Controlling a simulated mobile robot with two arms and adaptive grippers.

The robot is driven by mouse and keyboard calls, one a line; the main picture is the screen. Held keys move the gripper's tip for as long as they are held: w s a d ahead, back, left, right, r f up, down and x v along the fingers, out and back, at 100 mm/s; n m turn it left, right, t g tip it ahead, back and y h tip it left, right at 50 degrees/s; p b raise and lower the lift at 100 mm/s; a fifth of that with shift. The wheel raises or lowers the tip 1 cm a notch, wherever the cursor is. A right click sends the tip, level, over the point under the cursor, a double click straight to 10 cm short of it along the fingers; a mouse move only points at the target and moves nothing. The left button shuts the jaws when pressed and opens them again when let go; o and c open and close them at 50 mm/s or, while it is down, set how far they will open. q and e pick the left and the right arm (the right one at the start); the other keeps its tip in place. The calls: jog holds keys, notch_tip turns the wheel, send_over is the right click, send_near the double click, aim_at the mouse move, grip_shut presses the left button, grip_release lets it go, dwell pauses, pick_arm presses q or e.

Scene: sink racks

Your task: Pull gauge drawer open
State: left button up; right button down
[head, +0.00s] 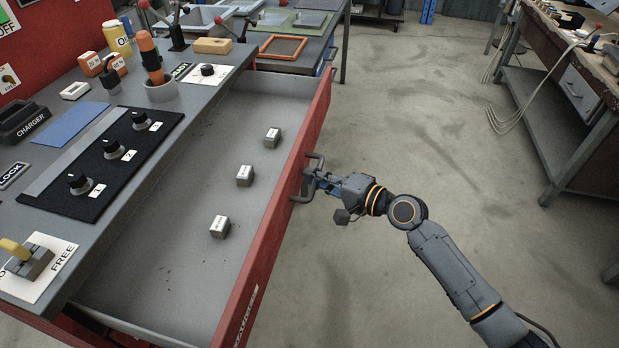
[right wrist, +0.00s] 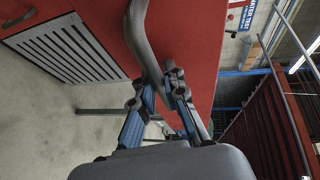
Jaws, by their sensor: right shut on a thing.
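The gauge drawer (head: 283,188) has a red front and a grey inside, and it stands far out from under the grey bench top. Three small grey blocks with white labels (head: 244,175) lie spaced along its floor. My right gripper (head: 316,183) is at the drawer's dark handle (head: 297,197), on the outer face of the red front, and is shut on it. In the right wrist view the handle bar (right wrist: 150,45) passes between the blue-grey fingers (right wrist: 160,98), against the red front. My left gripper is not in view.
The bench top holds a black panel with three knobs (head: 114,150), a blue mat (head: 70,124), an orange-handled tool in a cup (head: 151,58) and a charger (head: 22,122). Open concrete floor (head: 420,130) lies right of the drawer. Another workbench (head: 570,120) stands at the far right.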

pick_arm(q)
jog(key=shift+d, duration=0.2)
pick_arm(e)
jog(key=shift+s+d, duration=0.1)
jog(key=shift+d, duration=0.05)
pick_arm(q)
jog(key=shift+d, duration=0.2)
pick_arm(e)
jog(key=c, duration=1.4)
grip_release()
jog(key=shift+o, duration=0.2)
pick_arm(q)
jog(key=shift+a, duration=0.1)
pick_arm(e)
jog(key=v, duration=1.2)
